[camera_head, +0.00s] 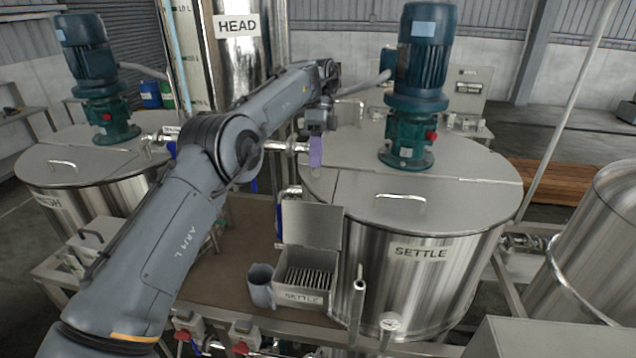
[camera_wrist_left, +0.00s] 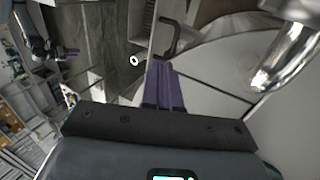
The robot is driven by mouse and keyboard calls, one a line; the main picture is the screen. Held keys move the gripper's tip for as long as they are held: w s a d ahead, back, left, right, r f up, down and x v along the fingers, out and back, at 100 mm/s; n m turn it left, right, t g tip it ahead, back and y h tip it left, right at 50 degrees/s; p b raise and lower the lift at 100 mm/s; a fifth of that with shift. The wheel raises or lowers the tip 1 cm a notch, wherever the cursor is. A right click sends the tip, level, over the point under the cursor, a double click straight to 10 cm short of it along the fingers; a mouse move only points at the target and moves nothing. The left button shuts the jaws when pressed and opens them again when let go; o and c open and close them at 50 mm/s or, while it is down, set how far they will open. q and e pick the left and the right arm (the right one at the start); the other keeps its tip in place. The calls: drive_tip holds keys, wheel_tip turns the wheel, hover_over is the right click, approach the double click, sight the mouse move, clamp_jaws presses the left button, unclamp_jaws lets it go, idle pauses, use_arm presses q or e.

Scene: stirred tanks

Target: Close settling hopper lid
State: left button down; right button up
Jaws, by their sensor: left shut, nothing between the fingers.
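The small settling hopper (camera_head: 303,291) is a grey metal box marked SETTLE, in front of the large SETTLE tank in the head view. Its lid (camera_head: 313,226) stands up, open, at the back edge, and a slatted grid shows inside. My left gripper (camera_head: 316,152) is behind and above the lid, by the tank's left rim, apart from the lid. Its purple fingers (camera_wrist_left: 165,88) are together and empty in the left wrist view. What looks like my right gripper (camera_wrist_left: 66,52) shows small at the upper left there; its jaws are unclear.
The SETTLE tank (camera_head: 419,285) with a motor (camera_head: 422,55) stands right of the hopper. Pipes and valves run behind my left arm. Brown bench surface (camera_head: 250,220) is bare left of the lid.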

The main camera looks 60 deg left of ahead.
use_arm(q)
drive_tip(key=b, duration=0.2)
hover_over(314, 221)
drive_tip(key=w+a, duration=0.2)
drive_tip(key=a, duration=0.1)
drive_tip(key=shift+s+f, duration=0.1)
drive_tip(key=shift+f, duration=4.5)
